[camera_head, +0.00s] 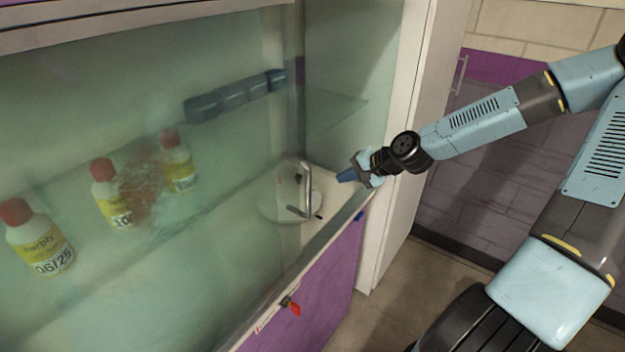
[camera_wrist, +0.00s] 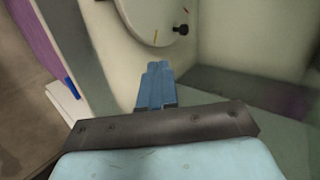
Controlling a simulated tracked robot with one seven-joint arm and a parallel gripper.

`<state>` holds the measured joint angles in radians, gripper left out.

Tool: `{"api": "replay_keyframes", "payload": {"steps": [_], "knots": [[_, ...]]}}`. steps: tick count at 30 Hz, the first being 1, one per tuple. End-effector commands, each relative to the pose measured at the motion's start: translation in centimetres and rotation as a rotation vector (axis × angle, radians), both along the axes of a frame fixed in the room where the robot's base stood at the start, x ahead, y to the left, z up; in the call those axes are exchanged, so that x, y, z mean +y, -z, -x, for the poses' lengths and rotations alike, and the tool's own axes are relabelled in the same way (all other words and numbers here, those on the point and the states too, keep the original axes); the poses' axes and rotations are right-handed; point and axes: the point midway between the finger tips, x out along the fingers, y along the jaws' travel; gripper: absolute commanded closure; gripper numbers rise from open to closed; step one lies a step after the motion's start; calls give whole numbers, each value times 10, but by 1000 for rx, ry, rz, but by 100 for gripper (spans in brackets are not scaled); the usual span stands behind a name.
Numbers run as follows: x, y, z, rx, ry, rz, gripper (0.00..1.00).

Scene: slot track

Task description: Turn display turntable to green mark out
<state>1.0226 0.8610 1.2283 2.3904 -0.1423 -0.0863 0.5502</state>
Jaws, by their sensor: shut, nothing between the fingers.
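The display turntable (camera_head: 275,201) is a pale round disc on the cabinet floor near the right end, partly seen through the glass. It also shows at the top of the wrist view (camera_wrist: 140,14), cut by the frame edge. There, a black peg (camera_wrist: 183,29) stands near its rim, and a yellow line (camera_wrist: 155,36) and a small red mark (camera_wrist: 186,10) show. I cannot make out a green mark. My gripper (camera_head: 344,176) has blue fingers, shut and empty, right of the disc at the cabinet opening. In the wrist view, the fingertips (camera_wrist: 158,66) are apart from the disc.
A white side panel (camera_head: 396,190) borders the opening. A blue mark (camera_head: 359,215) and red knob (camera_head: 293,307) are on the front.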

Motion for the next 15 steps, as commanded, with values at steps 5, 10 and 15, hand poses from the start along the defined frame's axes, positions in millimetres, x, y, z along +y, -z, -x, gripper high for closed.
{"api": "replay_keyframes", "payload": {"steps": [5,10,15], "knots": [[7,5,-4,0,0,-3,100],[19,16,-11,0,-2,-2,100],[32,28,-19,1,-2,-2,100]]}}
